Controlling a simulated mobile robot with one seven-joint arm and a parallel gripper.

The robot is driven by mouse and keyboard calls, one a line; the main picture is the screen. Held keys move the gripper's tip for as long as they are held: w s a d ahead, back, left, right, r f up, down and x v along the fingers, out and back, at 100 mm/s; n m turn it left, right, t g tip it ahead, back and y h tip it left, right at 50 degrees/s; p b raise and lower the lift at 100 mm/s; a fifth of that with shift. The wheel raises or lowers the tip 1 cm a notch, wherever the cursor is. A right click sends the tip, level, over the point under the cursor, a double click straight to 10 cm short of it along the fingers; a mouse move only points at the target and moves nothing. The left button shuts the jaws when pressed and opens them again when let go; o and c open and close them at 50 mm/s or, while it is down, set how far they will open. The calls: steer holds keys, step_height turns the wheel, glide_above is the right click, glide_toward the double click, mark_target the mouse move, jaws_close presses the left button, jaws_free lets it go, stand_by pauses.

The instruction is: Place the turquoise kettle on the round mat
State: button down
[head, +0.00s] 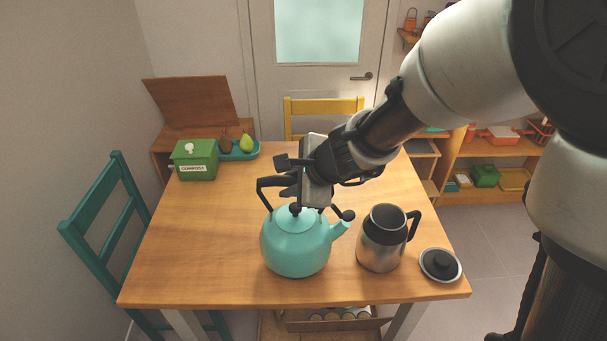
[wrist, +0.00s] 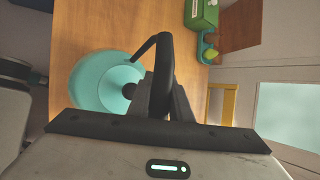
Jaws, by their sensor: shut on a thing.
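The turquoise kettle (head: 295,250) is at the near middle of the wooden table in the head view, upright, with its spout to the right. It also shows in the wrist view (wrist: 92,82), at the left. My gripper (head: 290,188) is above the kettle, shut on its dark handle. The fingers (wrist: 166,100) close around the handle in the wrist view. I cannot tell whether the kettle's base touches the table. No round mat shows in either view; the kettle and my arm hide parts of the tabletop.
A steel jug (head: 381,240) stands close to the right of the kettle's spout. A green compost box (head: 194,160) and a teal tray (head: 240,154) with a pear are at the back left. The left tabletop (head: 190,240) is clear.

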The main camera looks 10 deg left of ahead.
mark_target(306, 217)
steer(key=shift+f+b, duration=0.55)
steer(key=shift+f, duration=0.8)
steer(key=shift+f, duration=0.2)
steer(key=c, duration=1.6)
jaws_free()
